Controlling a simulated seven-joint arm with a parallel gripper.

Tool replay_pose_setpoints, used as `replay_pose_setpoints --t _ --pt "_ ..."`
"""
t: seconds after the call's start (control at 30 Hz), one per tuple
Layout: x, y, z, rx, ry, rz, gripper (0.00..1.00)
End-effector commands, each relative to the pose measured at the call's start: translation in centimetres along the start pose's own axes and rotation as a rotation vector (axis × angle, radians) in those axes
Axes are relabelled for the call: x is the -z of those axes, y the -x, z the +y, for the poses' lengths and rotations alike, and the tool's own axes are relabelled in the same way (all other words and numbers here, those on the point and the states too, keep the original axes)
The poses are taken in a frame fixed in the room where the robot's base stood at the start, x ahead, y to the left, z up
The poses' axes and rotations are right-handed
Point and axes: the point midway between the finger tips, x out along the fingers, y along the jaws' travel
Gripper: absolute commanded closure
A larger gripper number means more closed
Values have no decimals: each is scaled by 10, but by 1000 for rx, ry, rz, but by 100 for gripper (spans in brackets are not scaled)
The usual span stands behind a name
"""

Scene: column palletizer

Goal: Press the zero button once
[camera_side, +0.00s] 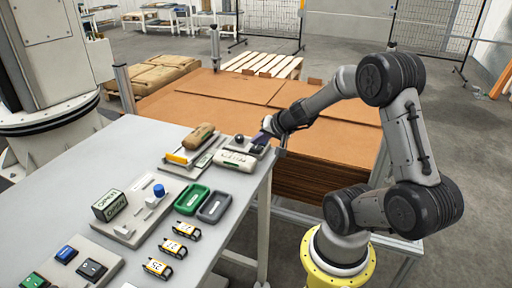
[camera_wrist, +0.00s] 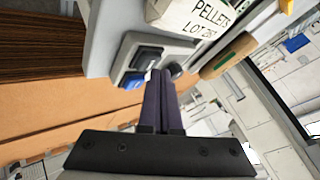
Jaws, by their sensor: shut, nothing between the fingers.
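My gripper (camera_side: 264,139) is shut and empty at the far right corner of the table. In the wrist view its closed fingertips (camera_wrist: 160,73) overlap a small grey panel. The panel carries a dark button (camera_wrist: 146,56), a blue button (camera_wrist: 134,79) and a round grey knob (camera_wrist: 176,71). The fingertips appear between the blue button and the knob. I cannot tell whether they touch anything. No zero label is readable, so I cannot tell which button is zero. In the side view the gripper hides most of this panel; a dark ball-like knob (camera_side: 239,139) shows beside it.
A white pellets sack (camera_side: 234,161) lies close to the gripper, with a brown sack (camera_side: 198,136) behind it. Green (camera_side: 191,199) and grey (camera_side: 214,207) trays sit nearer. Cardboard-covered stacks (camera_side: 220,100) stand beyond the table.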

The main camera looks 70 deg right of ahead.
Motion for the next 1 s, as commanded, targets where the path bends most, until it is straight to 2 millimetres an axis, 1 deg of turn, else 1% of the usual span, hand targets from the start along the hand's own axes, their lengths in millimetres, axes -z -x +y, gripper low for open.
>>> replay_pose_setpoints --t 1.0 --pt "-5 -6 4 -1 -1 -1 100"
